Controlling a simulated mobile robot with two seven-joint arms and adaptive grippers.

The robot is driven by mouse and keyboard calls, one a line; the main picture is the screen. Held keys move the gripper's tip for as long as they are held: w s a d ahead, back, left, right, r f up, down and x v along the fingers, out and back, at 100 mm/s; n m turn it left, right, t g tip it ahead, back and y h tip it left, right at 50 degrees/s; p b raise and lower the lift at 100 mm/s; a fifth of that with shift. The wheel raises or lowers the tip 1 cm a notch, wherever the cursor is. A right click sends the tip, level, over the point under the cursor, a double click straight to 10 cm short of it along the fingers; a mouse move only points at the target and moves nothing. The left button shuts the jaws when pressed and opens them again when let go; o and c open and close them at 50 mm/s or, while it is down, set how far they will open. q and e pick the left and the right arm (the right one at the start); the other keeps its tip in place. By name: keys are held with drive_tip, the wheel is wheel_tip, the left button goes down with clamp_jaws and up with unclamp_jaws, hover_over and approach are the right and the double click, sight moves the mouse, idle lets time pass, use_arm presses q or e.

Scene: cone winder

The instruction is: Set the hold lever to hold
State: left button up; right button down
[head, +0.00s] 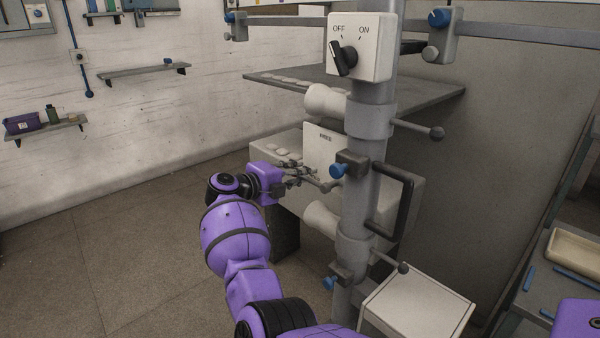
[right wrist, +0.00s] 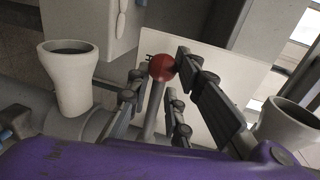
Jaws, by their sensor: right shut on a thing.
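The hold lever shows in the right wrist view as a grey rod with a red ball knob (right wrist: 161,67), standing in front of a pale plate. My right gripper (head: 305,175) is at the machine's post in the head view, in front of a white plate (head: 320,149) with a small label too small to read. In the right wrist view its fingers lie on both sides of the lever, and it is shut on the lever near the knob. In the head view the red knob is hidden by the fingers. My left gripper is not in view.
Pale cones (head: 326,101) sit above and below my right gripper. A grey post (head: 361,200) with a black handle (head: 397,205) and blue knobs stands to its right. An OFF/ON switch box (head: 359,48) is higher up. The floor to the left is clear.

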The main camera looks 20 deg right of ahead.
drive_tip(key=shift+a+f, duration=0.1)
drive_tip(key=shift+f, duration=0.05)
drive_tip(key=c, duration=1.8)
unclamp_jaws()
drive_tip(key=shift+w+f, duration=0.1)
drive_tip(key=shift+a, duration=0.15)
drive_tip(key=v, duration=1.1)
drive_tip(key=shift+a, duration=0.35)
